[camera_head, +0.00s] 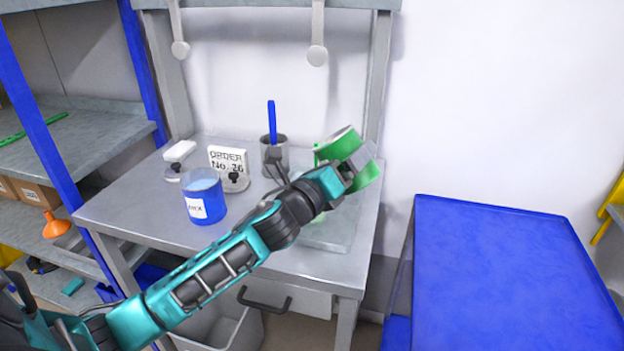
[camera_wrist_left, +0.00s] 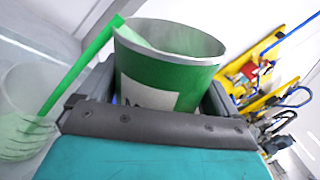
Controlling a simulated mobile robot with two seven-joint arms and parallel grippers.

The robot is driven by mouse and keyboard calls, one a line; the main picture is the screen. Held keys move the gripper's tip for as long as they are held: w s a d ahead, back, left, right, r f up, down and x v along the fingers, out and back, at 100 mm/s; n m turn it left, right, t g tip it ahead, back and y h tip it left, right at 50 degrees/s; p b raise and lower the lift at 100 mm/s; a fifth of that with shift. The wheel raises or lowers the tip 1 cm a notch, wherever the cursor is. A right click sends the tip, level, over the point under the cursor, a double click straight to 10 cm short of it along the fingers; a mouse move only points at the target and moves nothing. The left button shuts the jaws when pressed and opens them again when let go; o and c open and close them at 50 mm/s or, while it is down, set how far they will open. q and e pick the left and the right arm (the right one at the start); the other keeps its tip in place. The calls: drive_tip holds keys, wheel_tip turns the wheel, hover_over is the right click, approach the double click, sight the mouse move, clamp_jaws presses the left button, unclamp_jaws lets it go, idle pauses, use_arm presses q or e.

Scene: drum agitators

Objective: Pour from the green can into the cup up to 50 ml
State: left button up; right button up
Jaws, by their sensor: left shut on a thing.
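My left gripper (camera_head: 352,170) is shut on the green can (camera_head: 342,146) and holds it tilted above the right part of the bench. In the left wrist view the can (camera_wrist_left: 160,80) has a pale label and an open mouth, with light green at its left lip. The clear cup (camera_wrist_left: 18,112) stands left of the can there and looks greenish inside; my arm hides it in the head view. A straight green strip (camera_wrist_left: 82,68), which looks like a stream, runs from the can's lip down to the cup. The liquid level cannot be read. My right gripper is not in view.
A blue can (camera_head: 205,200), a sign reading "ORDER No. 26" (camera_head: 229,160) and a metal pot (camera_head: 268,158) with a blue stick (camera_head: 271,120) stand left on the bench. A square plate (camera_head: 322,238) lies below the gripper. A blue surface (camera_head: 515,275) at right is clear.

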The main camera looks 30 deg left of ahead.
use_arm(q)
drive_tip(key=shift+a+r+n, duration=0.1)
drive_tip(key=shift+r+n, duration=0.25)
drive_tip(key=shift+n, duration=0.15)
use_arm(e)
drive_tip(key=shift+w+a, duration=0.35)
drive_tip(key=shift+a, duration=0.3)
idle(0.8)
